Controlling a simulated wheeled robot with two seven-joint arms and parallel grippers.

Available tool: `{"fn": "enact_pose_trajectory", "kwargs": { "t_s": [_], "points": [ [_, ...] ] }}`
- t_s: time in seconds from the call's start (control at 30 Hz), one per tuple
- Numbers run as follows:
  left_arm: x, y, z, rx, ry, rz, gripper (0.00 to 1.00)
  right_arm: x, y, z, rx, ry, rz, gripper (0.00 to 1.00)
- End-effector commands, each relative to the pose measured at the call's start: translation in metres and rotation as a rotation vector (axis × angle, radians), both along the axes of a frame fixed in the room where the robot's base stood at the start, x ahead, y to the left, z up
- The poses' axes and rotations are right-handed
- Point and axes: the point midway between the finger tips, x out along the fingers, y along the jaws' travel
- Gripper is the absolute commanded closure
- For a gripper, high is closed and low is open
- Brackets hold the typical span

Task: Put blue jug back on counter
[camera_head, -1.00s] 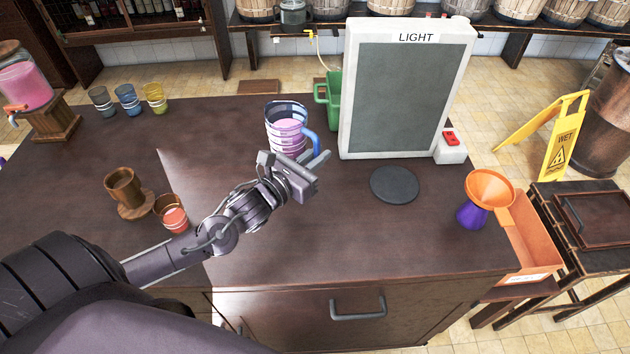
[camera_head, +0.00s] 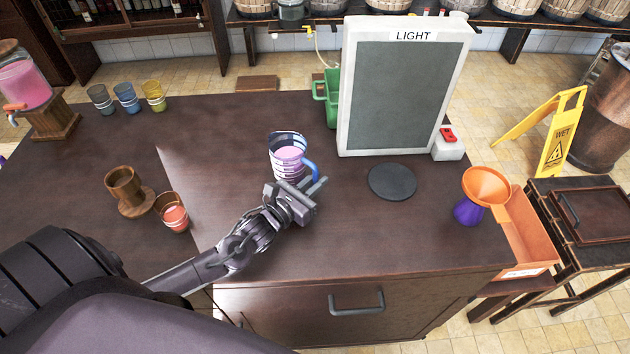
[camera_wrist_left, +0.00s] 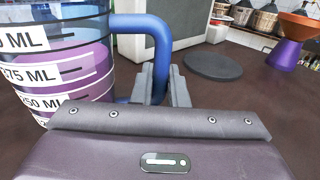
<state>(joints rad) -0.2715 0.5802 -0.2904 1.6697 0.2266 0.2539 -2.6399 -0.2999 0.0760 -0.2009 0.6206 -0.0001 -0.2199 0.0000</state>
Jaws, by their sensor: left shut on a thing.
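The blue jug (camera_head: 289,153) is clear with blue rim and handle, white measure marks and pink-purple liquid inside. It is upright over the middle of the dark counter (camera_head: 330,225); I cannot tell for sure whether its base touches the top. My left gripper (camera_head: 317,187) is shut on the jug's blue handle, at the jug's near right side. In the left wrist view the jug (camera_wrist_left: 62,62) fills the left side, and the fingers (camera_wrist_left: 160,84) close around the lower part of the handle. My right gripper is not in view.
A white light panel (camera_head: 400,95) and a dark round disc (camera_head: 392,182) are right of the jug. A purple flask with orange funnel (camera_head: 484,188) stands at the right edge. A red-filled cup (camera_head: 173,213) and wooden mug (camera_head: 124,187) are left. Counter between is clear.

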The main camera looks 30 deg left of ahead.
Motion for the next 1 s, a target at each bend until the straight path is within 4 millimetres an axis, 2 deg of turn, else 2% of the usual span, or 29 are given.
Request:
{"fn": "enact_pose_trajectory", "kwargs": {
  "t_s": [0.13,0.17,0.3,0.67,0.83,1.0],
  "points": [
    [0.001,0.000,-0.001,0.002,-0.007,0.001,1.00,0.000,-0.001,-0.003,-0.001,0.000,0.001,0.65],
    [0.000,0.000,-0.003,0.000,0.000,0.000,0.84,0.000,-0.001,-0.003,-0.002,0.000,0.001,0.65],
    [0.000,0.000,-0.003,0.000,0.000,0.000,0.66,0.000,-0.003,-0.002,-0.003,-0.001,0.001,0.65],
    [0.000,0.000,0.003,0.000,0.000,0.001,0.65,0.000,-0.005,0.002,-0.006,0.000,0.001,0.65],
    [-0.022,0.005,-0.003,0.002,0.004,-0.002,0.65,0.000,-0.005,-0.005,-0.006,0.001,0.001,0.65],
    [-0.056,0.013,-0.004,0.002,0.007,-0.002,0.65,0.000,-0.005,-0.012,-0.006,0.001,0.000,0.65]
  ]
}}
